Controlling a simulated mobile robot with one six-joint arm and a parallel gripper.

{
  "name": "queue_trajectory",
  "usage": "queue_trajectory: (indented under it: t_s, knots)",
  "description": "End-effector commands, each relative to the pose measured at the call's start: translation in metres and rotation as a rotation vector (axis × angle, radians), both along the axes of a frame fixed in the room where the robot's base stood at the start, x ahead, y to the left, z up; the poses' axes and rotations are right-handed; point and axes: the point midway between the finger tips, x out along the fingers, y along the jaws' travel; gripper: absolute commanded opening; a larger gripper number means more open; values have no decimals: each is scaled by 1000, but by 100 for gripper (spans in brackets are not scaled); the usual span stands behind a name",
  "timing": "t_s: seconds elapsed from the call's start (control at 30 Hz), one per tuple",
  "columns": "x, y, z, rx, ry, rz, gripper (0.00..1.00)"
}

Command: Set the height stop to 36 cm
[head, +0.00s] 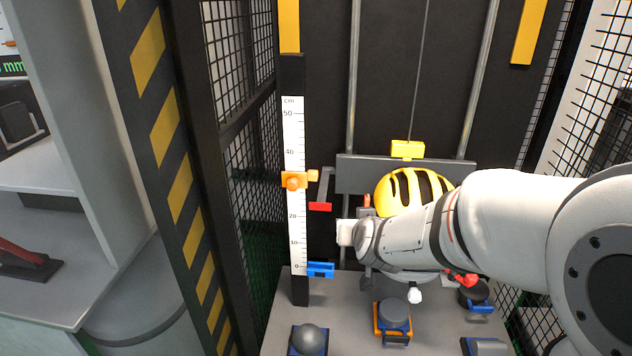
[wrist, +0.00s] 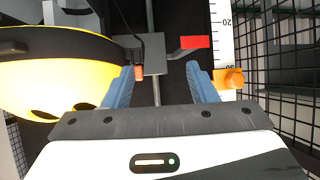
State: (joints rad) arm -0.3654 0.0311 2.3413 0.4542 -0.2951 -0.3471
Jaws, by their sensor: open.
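The height stop, an orange slider with a knob, sits on the white vertical centimetre scale (head: 293,235) in the head view (head: 294,181). It covers the scale around the 30 mark, so its exact reading is unclear. In the wrist view the orange stop (wrist: 229,79) is beside the partly hidden 30, at the right. My gripper (wrist: 163,82) is open and empty, its blue fingers apart, with the right finger close to the stop's left side. I cannot tell if they touch. In the head view my wrist hides the fingertips.
A yellow helmet (head: 415,187) with black stripes hangs on the carriage (head: 355,172), close to my arm. A red pointer (head: 320,206) is below the stop and a blue bracket (head: 320,269) is near zero. Mesh walls (head: 240,70) stand on both sides.

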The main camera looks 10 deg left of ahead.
Motion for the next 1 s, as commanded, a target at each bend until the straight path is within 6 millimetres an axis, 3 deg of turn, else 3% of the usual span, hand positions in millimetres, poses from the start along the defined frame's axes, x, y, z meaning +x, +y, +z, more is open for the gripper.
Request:
queue_trajectory:
  t_s: [0.03, 0.2, 0.43, 0.6, 0.77, 1.0]
  knots:
    - [14, 23, -7, -5, -75, 39, 52]
    - [47, 75, -10, 15, -354, 45, 52]
    - [50, 130, -19, 11, -700, 16, 52]
    - [36, 150, -22, 0, -866, -8, 52]
    - [31, 157, -22, -6, -929, -21, 52]
    - [59, 161, -7, -6, -938, -25, 52]
